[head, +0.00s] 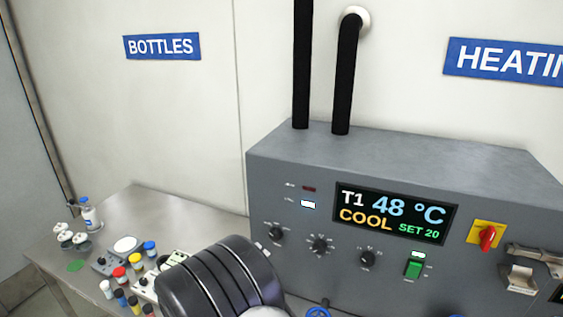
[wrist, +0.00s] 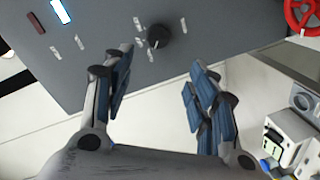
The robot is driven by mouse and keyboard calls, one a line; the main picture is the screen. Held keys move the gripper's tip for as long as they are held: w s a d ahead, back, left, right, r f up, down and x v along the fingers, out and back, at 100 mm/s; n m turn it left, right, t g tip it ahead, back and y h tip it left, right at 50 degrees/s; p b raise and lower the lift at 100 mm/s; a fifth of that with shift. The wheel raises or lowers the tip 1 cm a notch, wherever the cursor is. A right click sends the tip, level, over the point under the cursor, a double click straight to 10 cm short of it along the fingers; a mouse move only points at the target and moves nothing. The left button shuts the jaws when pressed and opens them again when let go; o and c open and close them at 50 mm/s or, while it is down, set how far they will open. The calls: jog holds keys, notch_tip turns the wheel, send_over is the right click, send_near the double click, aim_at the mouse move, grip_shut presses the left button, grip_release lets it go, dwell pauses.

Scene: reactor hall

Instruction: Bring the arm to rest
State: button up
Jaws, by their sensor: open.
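My gripper (wrist: 158,95) shows in the wrist view with its two blue-padded fingers spread apart and nothing between them. It is in front of the grey heating unit, which fills the top of the wrist view (wrist: 110,60). A black knob (wrist: 159,36) on the unit's panel appears just beyond the fingers. In the head view a dark rounded link of my arm covers the bottom middle, and the gripper itself is hidden there.
The grey heating unit (head: 400,160) stands at right, its display reading T1 48 °C, COOL, SET 20. A steel table (head: 140,205) at left holds a bottle (head: 88,215) and several coloured-capped jars. A red wheel (wrist: 303,14) shows top right.

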notch_tip(320, 180, up, 7)
jog(key=w+d+m+g+y+b, duration=0.2)
jog(key=d+y+b, duration=0.15)
jog(key=y, duration=0.25)
jog(key=s+d+r+m+g+y+b, duration=0.1)
jog(key=s+d+r+g+y+b, duration=0.2)
jog(key=s, duration=0.5)
jog(key=s+d+f+m+g+h+b, duration=0.1)
jog(key=s+d+f+g+b, duration=0.1)
jog(key=s+d, duration=0.4)
jog(key=s+d+f+m+g+h+b, duration=0.1)
jog(key=s+d+f, duration=0.3)
jog(key=s, duration=0.8)
jog(key=s+d+f+m+g+h+b, duration=0.1)
jog(key=s+d+f+m+g+b, duration=0.2)
jog(key=s+d, duration=0.5)
jog(key=shift+s+f+h+b, duration=0.3)
jog(key=shift+s+b, duration=0.15)
jog(key=shift+s, duration=0.4)
dwell(2.8)
